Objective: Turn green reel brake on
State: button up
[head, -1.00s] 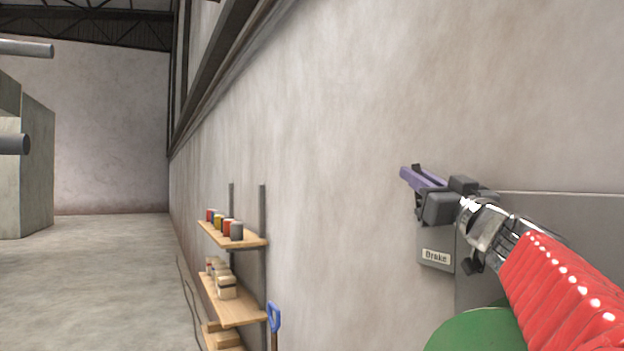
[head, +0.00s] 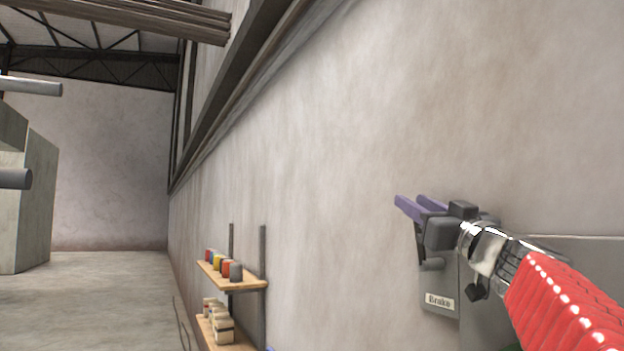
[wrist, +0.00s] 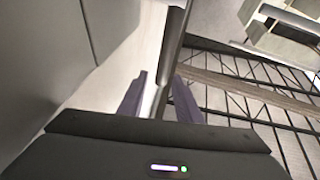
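The grey brake box (head: 440,280) is on the wall at the right of the head view, with a "Brake" label (head: 439,301). My gripper (head: 416,204) is in front of its upper part, fingers pointing left. Its two purple fingers are apart with nothing visible between them; they also show apart in the wrist view (wrist: 159,95). A dark stub (head: 432,264) shows just below my gripper; I cannot tell if it is the brake's lever. My gripper and arm hide the top of the box. Only a sliver of a green round thing (head: 513,348) shows at the bottom edge.
The plain wall (head: 330,170) runs along the right side. Shelves (head: 243,285) with small containers stand against it further off. A grey block-like structure (head: 38,195) is at the far left. The floor (head: 85,290) between is clear.

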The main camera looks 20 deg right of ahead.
jog(key=shift+r, duration=3.4)
